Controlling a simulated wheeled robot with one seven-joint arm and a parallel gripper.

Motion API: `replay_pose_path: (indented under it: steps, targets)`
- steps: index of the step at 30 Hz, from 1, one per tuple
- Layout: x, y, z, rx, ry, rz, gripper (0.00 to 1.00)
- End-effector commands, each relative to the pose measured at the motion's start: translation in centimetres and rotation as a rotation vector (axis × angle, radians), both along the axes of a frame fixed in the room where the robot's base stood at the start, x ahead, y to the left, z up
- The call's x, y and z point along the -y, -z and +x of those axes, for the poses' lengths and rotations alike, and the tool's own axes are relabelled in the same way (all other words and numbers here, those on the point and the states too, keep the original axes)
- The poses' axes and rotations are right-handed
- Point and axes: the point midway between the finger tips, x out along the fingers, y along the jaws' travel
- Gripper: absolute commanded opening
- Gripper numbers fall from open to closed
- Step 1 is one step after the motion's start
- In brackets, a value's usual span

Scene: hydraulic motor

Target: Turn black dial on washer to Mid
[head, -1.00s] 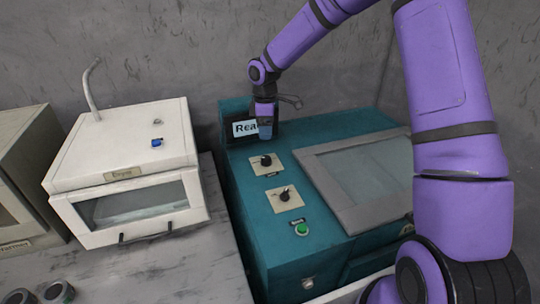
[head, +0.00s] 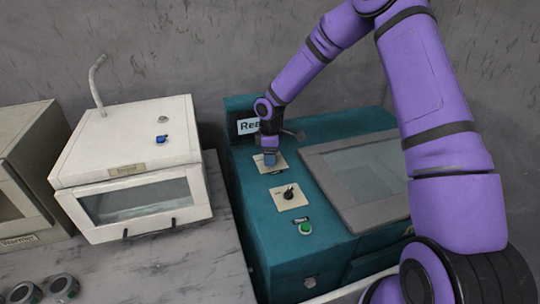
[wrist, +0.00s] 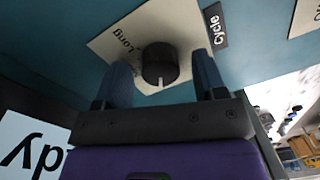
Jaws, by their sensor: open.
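The washer is a teal machine (head: 330,225) with two black dials on pale plates. In the wrist view, one black dial (wrist: 160,65) sits on a plate reading "Long", beside a "Cycle" label (wrist: 215,26). Its white mark points toward the bottom of that picture. My gripper (wrist: 163,67) is open, with one blue finger on each side of this dial; I cannot tell whether they touch it. In the head view my gripper (head: 269,160) is over the upper plate (head: 262,167) and hides its dial. The lower black dial (head: 288,191) is in clear view. No "Mid" wording is readable.
A green button (head: 306,228) is below the dials. A glass-windowed lid (head: 340,207) lies to their right. A display (head: 247,127) starting "Rea" stands behind them. A white dryer-like box (head: 130,150) stands left, with several dark rings (head: 63,288) in front.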

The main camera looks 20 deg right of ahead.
Motion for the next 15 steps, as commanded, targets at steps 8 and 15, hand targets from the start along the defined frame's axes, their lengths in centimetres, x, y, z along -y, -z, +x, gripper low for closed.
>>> replay_pose_path:
  steps: [8, 15]
  targets:
    - [-0.01, 0.20, -0.02, 0.000, 0.000, 0.000, 0.65]
    - [-0.01, 0.19, -0.03, 0.000, 0.000, 0.000, 0.16]
